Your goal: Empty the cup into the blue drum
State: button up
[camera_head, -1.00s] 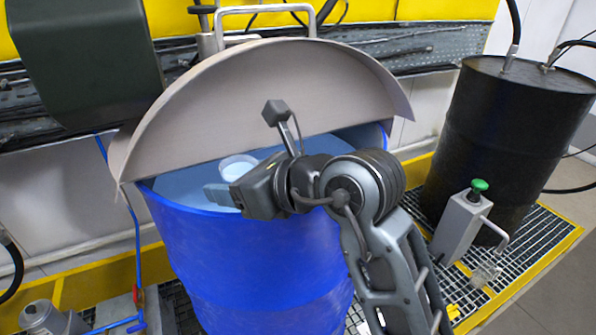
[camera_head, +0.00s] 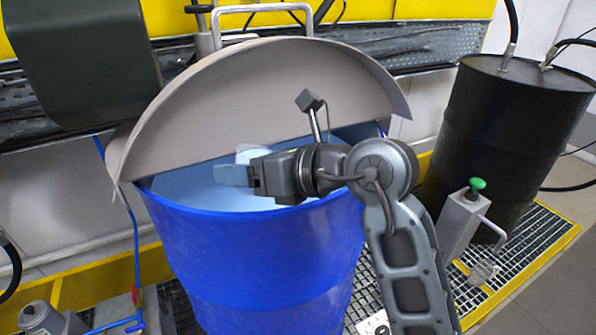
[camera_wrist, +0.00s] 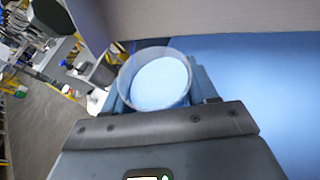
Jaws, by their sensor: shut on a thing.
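The blue drum (camera_head: 262,260) stands open at the front, with pale blue inside it. My gripper (camera_head: 236,173) is over the drum's opening, pointing left. In the wrist view, my gripper (camera_wrist: 160,92) is shut on a clear cup (camera_wrist: 183,62). The cup holds a pale blue-white content (camera_wrist: 160,84). In the head view only a small pale part of the cup (camera_head: 246,154) shows behind the gripper. Its tilt there is hard to tell. No stream out of the cup is visible.
A half-round tan lid (camera_head: 270,100) stands over the drum's back half, close behind the gripper. A black drum (camera_head: 505,140) stands at right. A dark box (camera_head: 85,60) hangs upper left.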

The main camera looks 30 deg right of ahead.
aim_at(261, 147)
jog(key=shift+d+r, duration=0.1)
jog(key=shift+d, duration=0.05)
jog(key=shift+w+d+f+m+y, duration=0.2)
jog(key=shift+d+f+m+y, duration=0.35)
jog(key=shift+m, duration=0.25)
dwell(0.5)
jog(key=shift+w+d+r+m+y, duration=0.2)
jog(key=shift+d+r+m+y, duration=0.25)
jog(key=shift+d+m, duration=0.15)
dwell(0.7)
jog(key=shift+d+r+m+t+y, duration=0.15)
jog(key=shift+r+m+t+y, duration=0.25)
jog(key=shift+m, duration=0.3)
dwell(0.7)
jog(key=shift+w+d+r+m+t+y, duration=0.1)
jog(key=shift+r+m+t+y, duration=0.3)
jog(key=shift+m, duration=0.65)
jog(key=shift+d+r+m+t+y, duration=0.1)
jog(key=shift+r+m+t+y, duration=0.25)
jog(key=shift+m, duration=0.7)
dwell(1.8)
